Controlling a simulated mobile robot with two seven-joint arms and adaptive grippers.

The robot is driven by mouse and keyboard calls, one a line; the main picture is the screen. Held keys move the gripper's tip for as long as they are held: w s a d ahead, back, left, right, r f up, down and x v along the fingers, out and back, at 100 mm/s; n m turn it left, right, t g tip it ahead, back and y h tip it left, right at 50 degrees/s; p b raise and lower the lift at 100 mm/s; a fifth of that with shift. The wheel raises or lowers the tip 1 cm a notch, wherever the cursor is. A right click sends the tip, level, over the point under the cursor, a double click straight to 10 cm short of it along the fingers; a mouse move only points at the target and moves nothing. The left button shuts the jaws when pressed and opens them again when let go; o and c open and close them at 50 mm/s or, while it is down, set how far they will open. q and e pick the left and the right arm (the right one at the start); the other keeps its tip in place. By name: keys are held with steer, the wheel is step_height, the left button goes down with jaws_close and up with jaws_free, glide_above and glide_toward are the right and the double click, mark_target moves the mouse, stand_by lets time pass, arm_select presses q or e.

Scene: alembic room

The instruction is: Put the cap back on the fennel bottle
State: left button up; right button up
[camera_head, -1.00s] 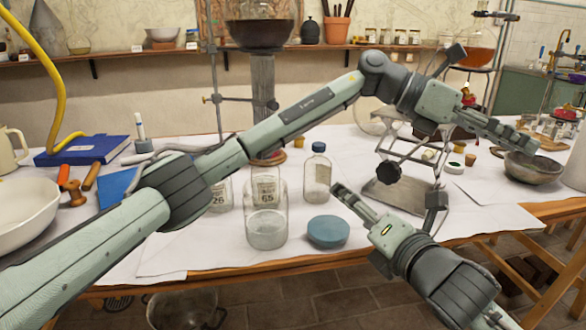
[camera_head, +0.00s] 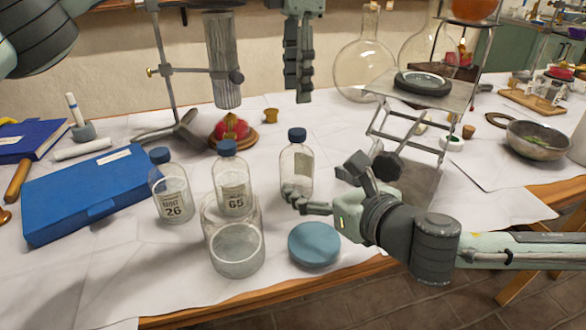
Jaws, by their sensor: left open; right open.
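An uncapped clear wide-mouthed jar (camera_head: 236,262) stands near the table's front edge. Its label cannot be read, so I cannot tell whether it is the fennel bottle. A wide blue cap (camera_head: 314,244) lies flat on the table just right of it. My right gripper (camera_head: 318,186) is open, pointing left, behind and above the cap. One of its fingers overlaps a blue-capped bottle (camera_head: 297,162) in the picture; I cannot tell if they touch. My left gripper (camera_head: 298,88) is open and points down, high above the back of the table.
Two blue-capped bottles, labelled 26 (camera_head: 174,201) and 65 (camera_head: 233,190), stand left of and behind the jar. A blue case (camera_head: 98,190) lies at left. A lab jack (camera_head: 405,135) and a metal bowl (camera_head: 538,139) are at right. Clear table lies left of the jar.

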mark_target(297, 171)
steer(key=shift+x, duration=3.9)
jaws_close()
arm_select(q)
steer(key=n, duration=0.6)
steer(key=shift+n, duration=0.3)
steer(key=n, duration=2)
